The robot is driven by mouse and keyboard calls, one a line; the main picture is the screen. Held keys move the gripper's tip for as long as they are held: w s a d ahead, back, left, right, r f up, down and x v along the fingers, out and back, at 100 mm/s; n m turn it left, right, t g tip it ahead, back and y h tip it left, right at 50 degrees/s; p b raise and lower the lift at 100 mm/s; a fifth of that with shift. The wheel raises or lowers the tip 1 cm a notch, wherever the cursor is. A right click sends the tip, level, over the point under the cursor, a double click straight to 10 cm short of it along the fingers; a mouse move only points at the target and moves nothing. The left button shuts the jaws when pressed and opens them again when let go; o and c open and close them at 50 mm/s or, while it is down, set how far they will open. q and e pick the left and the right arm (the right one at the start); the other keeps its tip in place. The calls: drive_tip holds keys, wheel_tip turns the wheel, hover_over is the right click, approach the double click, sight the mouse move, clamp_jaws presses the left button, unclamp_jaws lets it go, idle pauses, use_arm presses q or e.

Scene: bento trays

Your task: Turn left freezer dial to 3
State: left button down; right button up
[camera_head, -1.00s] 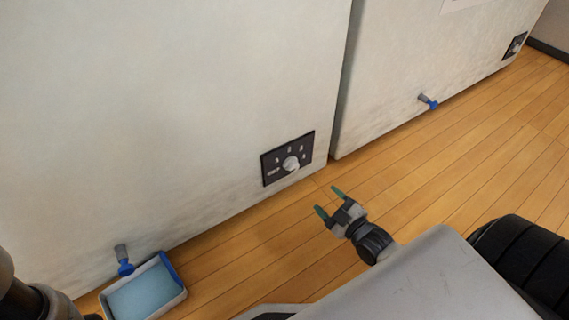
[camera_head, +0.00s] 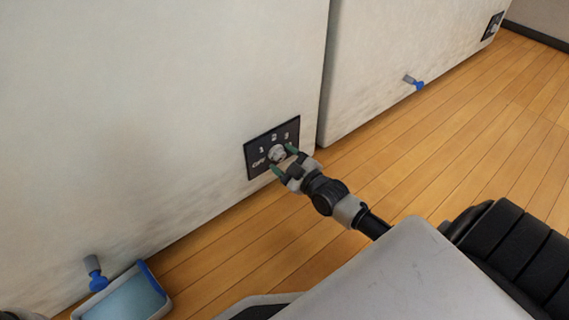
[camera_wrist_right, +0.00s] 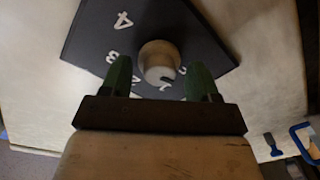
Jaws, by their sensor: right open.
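The left freezer (camera_head: 150,110) is a large white chest with a dark dial panel (camera_head: 257,167) low on its front, near its right end. The panel carries OFF and white numerals around a round whitish dial (camera_head: 277,153). My right gripper (camera_head: 283,159) is open with its green fingertips around the dial, one on each side. In the right wrist view the dial (camera_wrist_right: 159,60) sits between the open fingers (camera_wrist_right: 160,78), with small gaps visible. The numerals there are seen turned around, and some are partly hidden. My left gripper is not in view.
A drain valve with a blue end (camera_head: 97,273) sticks out at the freezer's lower left, above a tray (camera_head: 152,273) of bluish liquid on the wood floor (camera_head: 225,245). A second white freezer (camera_head: 400,45) stands to the right with its own valve (camera_head: 413,82) and panel (camera_head: 492,26).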

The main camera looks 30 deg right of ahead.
drive_tip(key=shift+c, duration=0.2)
drive_tip(key=c, duration=0.9)
drive_tip(key=shift+r, duration=0.1)
